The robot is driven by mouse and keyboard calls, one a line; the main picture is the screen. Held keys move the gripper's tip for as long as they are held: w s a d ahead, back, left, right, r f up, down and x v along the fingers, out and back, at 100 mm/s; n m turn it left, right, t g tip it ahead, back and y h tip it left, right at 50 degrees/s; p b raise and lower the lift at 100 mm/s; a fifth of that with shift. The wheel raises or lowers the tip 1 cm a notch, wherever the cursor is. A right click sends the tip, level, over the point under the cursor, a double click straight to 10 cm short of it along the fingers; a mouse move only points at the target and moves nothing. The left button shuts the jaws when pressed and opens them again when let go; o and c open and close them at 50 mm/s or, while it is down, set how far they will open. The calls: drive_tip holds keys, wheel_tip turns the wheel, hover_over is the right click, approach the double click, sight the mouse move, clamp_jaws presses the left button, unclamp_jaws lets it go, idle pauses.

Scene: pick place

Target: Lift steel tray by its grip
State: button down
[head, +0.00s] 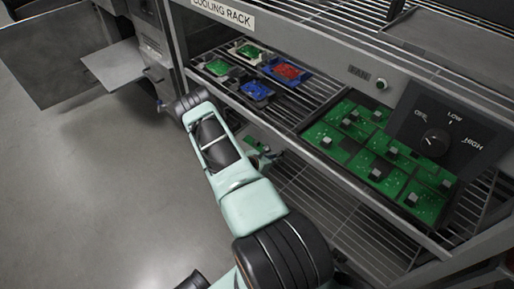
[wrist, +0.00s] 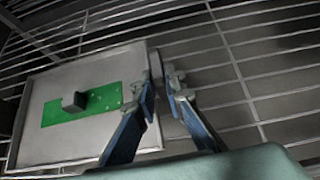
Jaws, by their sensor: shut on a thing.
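The steel tray (wrist: 92,70) is a shallow grey tray with a raised rim. It fills the left half of the wrist view, over the wire shelf. One green circuit board (wrist: 110,98) with a grey block on it lies in the tray. The tray's grip (wrist: 156,66) is a small upright grey piece at its right edge. My gripper (wrist: 160,84) is shut on this grip, one finger on each side. In the head view, my arm hides most of the gripper and the tray. I cannot tell whether the tray rests on the wires.
The cooling rack (head: 318,135) has wire shelves and a front rail close above my gripper. Upstairs on its shelf stand a large tray of green boards (head: 375,150) and several small trays with coloured boards (head: 257,90). The floor (head: 100,200) at left is clear.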

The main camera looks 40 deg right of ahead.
drive_tip(key=shift+r, duration=0.2)
drive_tip(key=shift+r+p, duration=0.8)
drive_tip(key=shift+r, duration=0.1)
drive_tip(key=shift+s+a+r+p, duration=0.15)
drive_tip(key=shift+a+p, duration=0.35)
drive_tip(key=shift+a, duration=2.25)
drive_tip(key=shift+s+a+r+p, duration=0.1)
drive_tip(key=shift+s+a+p, duration=0.3)
drive_tip(key=shift+a, duration=2.3)
drive_tip(key=a, duration=1.3)
drive_tip(key=shift+s+r, duration=0.2)
drive_tip(key=shift+s, duration=0.25)
